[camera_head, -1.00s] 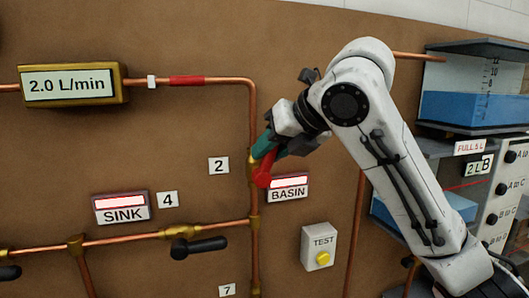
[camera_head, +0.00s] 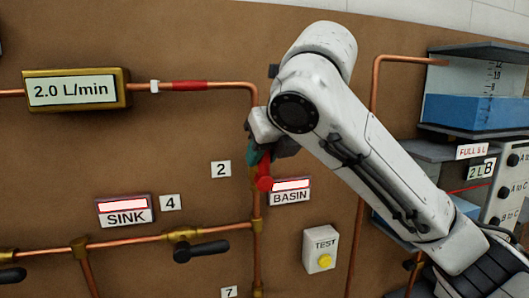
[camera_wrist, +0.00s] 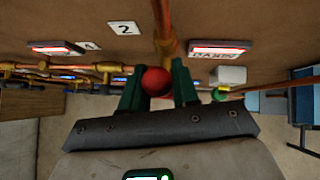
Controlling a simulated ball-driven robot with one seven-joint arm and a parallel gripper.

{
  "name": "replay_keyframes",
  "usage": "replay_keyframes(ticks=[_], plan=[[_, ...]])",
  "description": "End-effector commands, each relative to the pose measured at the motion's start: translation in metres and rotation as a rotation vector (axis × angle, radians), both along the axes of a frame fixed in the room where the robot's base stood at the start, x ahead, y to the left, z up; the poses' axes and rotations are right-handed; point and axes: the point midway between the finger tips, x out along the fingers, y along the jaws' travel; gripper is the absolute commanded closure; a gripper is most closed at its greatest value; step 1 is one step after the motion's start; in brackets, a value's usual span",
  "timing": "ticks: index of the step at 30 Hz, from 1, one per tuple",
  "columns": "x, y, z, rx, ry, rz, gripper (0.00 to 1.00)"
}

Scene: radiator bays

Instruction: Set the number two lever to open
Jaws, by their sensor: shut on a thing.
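The number two lever is a red handle (camera_head: 265,182) on the vertical copper pipe, right of the "2" label (camera_head: 221,169). Its end appears in front of the pipe beside the BASIN sign, pointing down or outward; I cannot tell its exact angle. In the wrist view its round red end (camera_wrist: 156,81) sits between the two green fingers. My gripper (camera_head: 259,157) is shut on this lever. The valve body behind is mostly hidden by my gripper. The "2" label also shows in the wrist view (camera_wrist: 124,28).
The lit BASIN sign (camera_head: 290,192) is close on the right, with the TEST box (camera_head: 320,250) below it. A black lever (camera_head: 202,250) is on the lower pipe near the SINK sign (camera_head: 126,211). The blue tank (camera_head: 478,112) stands at the right.

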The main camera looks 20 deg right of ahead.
Motion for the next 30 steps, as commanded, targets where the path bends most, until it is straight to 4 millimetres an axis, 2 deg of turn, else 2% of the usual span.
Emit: replay_keyframes(ticks=[3, 4, 10, 20, 30], plan=[[0.000, 0.002, -0.001, 0.001, 0.001, 0.005, 1.00], [0.000, 0.002, -0.001, 0.001, 0.001, 0.005, 0.67], [0.000, 0.001, -0.001, 0.001, 0.001, 0.004, 0.49], [-0.004, 0.000, 0.004, 0.001, -0.002, 0.001, 0.49], [-0.046, -0.006, 0.046, 0.000, -0.004, 0.002, 0.49]])
